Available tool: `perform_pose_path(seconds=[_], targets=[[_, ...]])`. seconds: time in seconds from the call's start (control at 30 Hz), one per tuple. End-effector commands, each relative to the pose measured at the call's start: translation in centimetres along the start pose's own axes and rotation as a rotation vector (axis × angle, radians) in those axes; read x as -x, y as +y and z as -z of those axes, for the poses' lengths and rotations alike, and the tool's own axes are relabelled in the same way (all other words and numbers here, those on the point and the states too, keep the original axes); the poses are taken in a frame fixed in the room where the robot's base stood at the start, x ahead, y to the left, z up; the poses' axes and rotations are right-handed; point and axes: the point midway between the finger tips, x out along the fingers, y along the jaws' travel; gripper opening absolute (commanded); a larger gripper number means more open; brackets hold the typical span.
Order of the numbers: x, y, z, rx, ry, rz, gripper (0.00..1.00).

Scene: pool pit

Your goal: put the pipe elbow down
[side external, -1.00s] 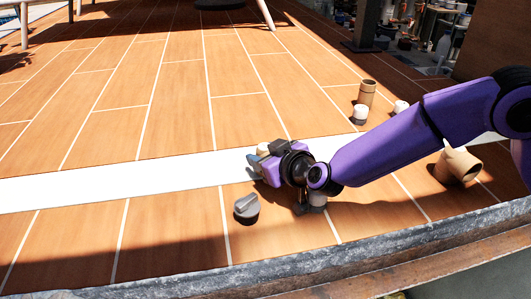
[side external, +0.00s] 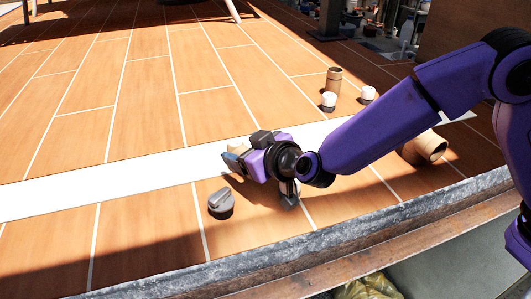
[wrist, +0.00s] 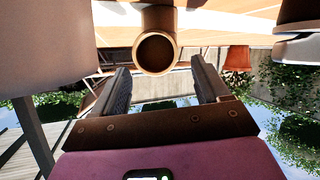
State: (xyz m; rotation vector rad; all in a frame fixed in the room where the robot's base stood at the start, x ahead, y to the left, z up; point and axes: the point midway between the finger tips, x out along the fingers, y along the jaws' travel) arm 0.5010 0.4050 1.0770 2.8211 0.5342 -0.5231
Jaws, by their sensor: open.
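A tan pipe elbow (wrist: 157,52) shows in the wrist view with its round open end facing the camera, just beyond and between my fingertips. In the side view a tan piece (side external: 238,145), apparently this elbow, shows partly behind my gripper (side external: 232,160), low over the white strip. My gripper also shows in the wrist view (wrist: 160,84), with its two dark fingers apart and a clear gap between them. I see no finger pressed on the elbow. Whether the elbow rests fully on the floor is hidden by the gripper in the side view.
A grey knob-topped piece (side external: 221,203) stands in front. A small grey piece (side external: 289,194) is under my wrist. A larger tan pipe piece (side external: 425,147) lies to the right. A tan cylinder (side external: 334,80) and two white-topped pieces (side external: 328,101) (side external: 368,94) stand behind. The tiles at left are clear.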

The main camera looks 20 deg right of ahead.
Motion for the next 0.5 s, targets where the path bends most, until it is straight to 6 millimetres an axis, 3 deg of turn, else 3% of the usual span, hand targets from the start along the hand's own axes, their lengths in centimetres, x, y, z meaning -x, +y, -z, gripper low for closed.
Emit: perform_pose_path(seconds=[0.2,0.5], targets=[[4.2,-0.1,0.1,0.001,0.003,0.004,0.75],[7.5,-0.1,0.1,0.000,0.004,0.003,0.75]])
